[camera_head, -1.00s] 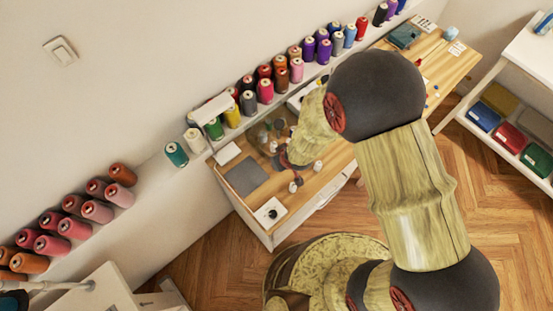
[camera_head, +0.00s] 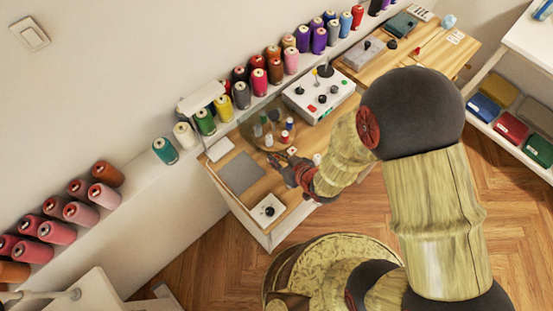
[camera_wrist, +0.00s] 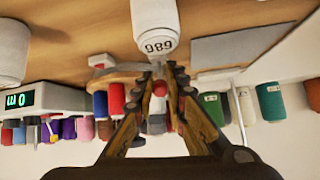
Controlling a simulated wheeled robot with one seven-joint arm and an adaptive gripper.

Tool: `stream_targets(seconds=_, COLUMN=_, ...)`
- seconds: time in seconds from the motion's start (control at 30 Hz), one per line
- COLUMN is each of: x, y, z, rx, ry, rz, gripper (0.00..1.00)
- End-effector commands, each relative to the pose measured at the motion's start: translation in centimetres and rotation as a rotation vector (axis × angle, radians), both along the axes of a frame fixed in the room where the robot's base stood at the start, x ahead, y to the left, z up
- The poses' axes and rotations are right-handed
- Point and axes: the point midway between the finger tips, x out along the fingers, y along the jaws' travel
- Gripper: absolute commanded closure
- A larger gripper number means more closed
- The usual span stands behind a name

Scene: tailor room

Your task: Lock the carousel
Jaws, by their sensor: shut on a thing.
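My gripper (camera_head: 287,167) is at the carousel's near side, low over the table. In the wrist view my fingers (camera_wrist: 160,75) are nearly together around a small red knob-like piece (camera_wrist: 160,89). What it is fixed to is hidden. A small white block with a red mark (camera_head: 292,151) sits beside the carousel.
A white control box (camera_head: 318,96) stands right of the carousel. A grey mat (camera_head: 240,173) and a white switch plate (camera_head: 268,209) lie to the left. A white numbered bobbin (camera_wrist: 155,25) is close to my fingertips. Thread cones line the back shelf.

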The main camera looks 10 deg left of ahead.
Motion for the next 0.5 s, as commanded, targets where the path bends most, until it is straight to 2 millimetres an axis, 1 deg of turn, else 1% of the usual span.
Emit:
stream_targets(seconds=0.33, x=-0.13, y=-0.08, z=-0.13, rx=-0.001, ry=0.002, rz=0.0, gripper=1.0)
stream_targets(seconds=0.37, x=-0.13, y=-0.07, z=-0.12, rx=-0.001, ry=0.002, rz=0.0, gripper=0.85)
stream_targets(seconds=0.5, x=-0.1, y=-0.06, z=-0.11, rx=-0.001, ry=0.002, rz=0.0, gripper=0.77)
